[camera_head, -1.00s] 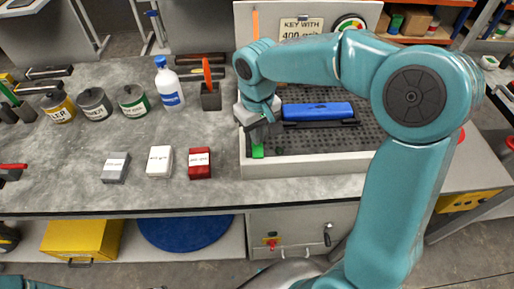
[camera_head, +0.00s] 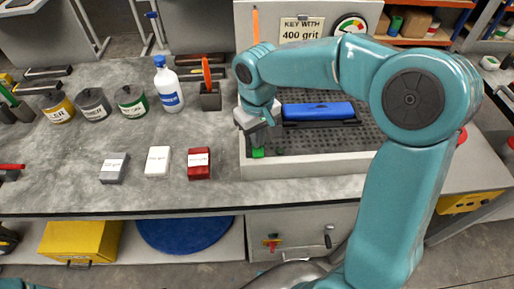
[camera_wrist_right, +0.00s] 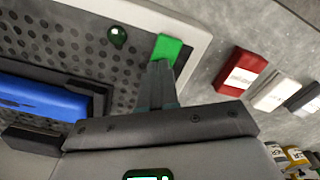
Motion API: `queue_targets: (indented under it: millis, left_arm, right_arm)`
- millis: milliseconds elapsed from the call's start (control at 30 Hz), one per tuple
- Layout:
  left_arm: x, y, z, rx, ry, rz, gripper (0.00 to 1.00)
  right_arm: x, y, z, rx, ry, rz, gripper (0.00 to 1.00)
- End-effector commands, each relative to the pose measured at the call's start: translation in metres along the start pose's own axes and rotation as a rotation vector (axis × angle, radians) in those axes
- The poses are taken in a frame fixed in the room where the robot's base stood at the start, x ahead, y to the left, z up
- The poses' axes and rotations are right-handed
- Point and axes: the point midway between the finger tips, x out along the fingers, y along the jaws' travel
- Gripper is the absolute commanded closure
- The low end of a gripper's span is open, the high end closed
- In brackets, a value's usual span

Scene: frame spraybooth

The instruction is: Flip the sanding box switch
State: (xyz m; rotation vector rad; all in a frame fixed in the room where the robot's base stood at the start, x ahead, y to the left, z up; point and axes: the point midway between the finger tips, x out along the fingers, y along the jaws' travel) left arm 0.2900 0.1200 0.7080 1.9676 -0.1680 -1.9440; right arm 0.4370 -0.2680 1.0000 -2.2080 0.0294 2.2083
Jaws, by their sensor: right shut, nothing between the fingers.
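The sanding box (camera_head: 300,164) is a pale-rimmed tray with a dark perforated bed. A green rocker-like piece, apparently its switch (camera_head: 257,153), sits at the front left corner of the bed. The switch also shows in the wrist view (camera_wrist_right: 170,47). My right gripper (camera_head: 258,143) points down just above and behind the switch, shut and empty. In the wrist view its fingertips (camera_wrist_right: 160,68) overlap the near edge of the switch; I cannot tell whether they touch it. My left gripper is not in view.
A dark round lamp (camera_wrist_right: 117,36) sits beside the switch. A blue block (camera_head: 318,111) lies farther back in the box. Red (camera_head: 199,163), white (camera_head: 158,162) and grey (camera_head: 114,167) blocks stand left of the box. A white bottle (camera_head: 168,86) stands behind them.

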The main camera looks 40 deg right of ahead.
Motion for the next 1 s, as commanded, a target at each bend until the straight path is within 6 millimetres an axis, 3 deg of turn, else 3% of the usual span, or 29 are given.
queue_targets:
  millis: [800,1000]
  left_arm:
    - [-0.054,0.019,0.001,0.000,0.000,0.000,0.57]
    - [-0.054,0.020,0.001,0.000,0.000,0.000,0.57]
  right_arm:
    - [-0.069,0.000,0.000,0.000,0.000,0.000,1.00]
    - [-0.070,0.000,0.000,0.000,0.000,0.000,1.00]
